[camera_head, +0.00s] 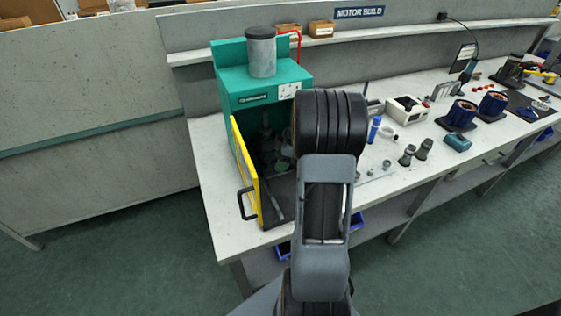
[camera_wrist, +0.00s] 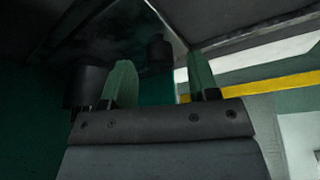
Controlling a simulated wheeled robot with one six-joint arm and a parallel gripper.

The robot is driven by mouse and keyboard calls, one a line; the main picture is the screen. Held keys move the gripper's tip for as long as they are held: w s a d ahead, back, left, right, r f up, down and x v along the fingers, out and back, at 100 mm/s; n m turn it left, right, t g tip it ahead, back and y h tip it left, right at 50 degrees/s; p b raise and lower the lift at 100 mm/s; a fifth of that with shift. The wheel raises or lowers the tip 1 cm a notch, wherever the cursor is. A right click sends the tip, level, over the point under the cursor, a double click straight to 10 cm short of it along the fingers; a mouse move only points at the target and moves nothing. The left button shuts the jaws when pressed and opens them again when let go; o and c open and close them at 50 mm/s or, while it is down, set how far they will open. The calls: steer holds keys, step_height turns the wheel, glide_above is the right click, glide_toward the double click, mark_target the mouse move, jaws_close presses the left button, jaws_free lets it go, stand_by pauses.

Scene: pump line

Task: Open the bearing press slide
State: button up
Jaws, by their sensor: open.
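The green bearing press (camera_head: 262,90) stands at the left end of the bench, with a grey cylinder on top. A yellow-edged panel (camera_head: 243,165) is at its left side and bears a black bar handle (camera_head: 242,204). A dark plate (camera_head: 282,200) shows at the press's front opening; I cannot tell which part is the slide. My arm covers the press's right side, and my gripper is hidden in the head view. In the wrist view, my gripper (camera_wrist: 163,78) has its two green fingers apart with nothing seen between them. Dark press parts (camera_wrist: 85,86) lie around and beyond them.
A shelf (camera_head: 340,40) runs behind. The floor (camera_head: 130,260) is clear at the front left.

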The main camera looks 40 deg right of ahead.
steer(key=shift+w+a+f, duration=0.15)
steer(key=shift+a+f, duration=0.05)
steer(key=shift+f, duration=0.3)
steer(key=shift+c, duration=0.2)
jaws_close()
